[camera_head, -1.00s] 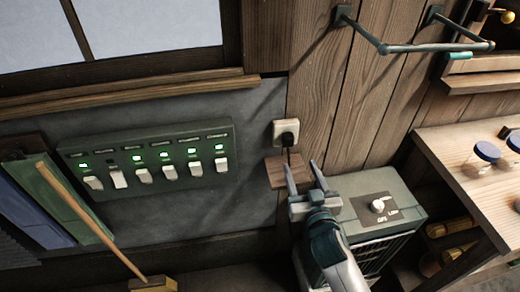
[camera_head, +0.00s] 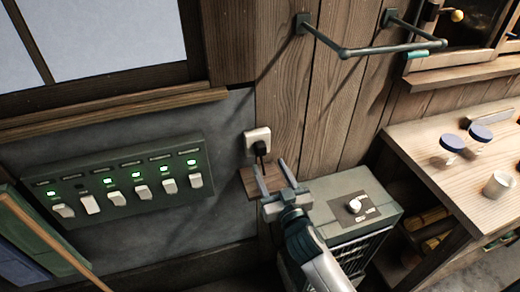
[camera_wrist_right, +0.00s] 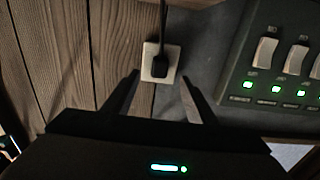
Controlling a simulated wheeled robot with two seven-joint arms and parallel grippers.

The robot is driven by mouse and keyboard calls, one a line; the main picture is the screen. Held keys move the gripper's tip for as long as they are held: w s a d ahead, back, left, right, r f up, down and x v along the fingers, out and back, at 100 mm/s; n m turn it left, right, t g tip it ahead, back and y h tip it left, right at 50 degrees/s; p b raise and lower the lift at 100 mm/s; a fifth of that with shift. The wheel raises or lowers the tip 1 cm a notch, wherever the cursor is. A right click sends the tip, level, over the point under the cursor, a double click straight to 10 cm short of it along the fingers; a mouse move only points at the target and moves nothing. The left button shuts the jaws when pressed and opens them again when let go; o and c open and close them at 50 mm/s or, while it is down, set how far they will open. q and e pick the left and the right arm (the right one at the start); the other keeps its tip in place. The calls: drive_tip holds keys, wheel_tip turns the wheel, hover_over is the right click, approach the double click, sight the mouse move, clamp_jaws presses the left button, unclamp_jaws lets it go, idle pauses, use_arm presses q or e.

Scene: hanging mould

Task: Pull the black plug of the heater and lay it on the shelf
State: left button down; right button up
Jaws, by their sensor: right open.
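The black plug (camera_head: 260,148) sits in a white wall socket (camera_head: 251,135), its cord hanging down. My right gripper (camera_head: 268,164) is open and empty, its fingertips just below and in front of the plug. In the right wrist view the plug (camera_wrist_right: 161,66) appears between the two open fingers (camera_wrist_right: 160,72), apart from both, with its cord running upward in the picture. The small wooden shelf (camera_head: 246,181) is on the wall below the socket, partly hidden by my gripper. The heater (camera_head: 335,192), a grey-green box with a dial, stands right of my gripper. My left gripper is not in view.
A green panel of lit switches (camera_head: 120,190) is on the wall at left. A wall rail (camera_head: 375,50) sticks out above right. A workbench (camera_head: 425,140) with jars and a cup stands at right. The wood wall right of the socket is bare.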

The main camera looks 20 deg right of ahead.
sight(262, 153)
drive_tip(key=shift+w+a+b, duration=0.1)
drive_tip(key=shift+w+b, duration=0.25)
drive_tip(key=shift+w, duration=3.45)
clamp_jaws()
drive_tip(key=shift+s+p, duration=0.15)
drive_tip(key=shift+p, duration=0.15)
drive_tip(key=shift+s+p, duration=0.85)
drive_tip(key=shift+s, duration=2.05)
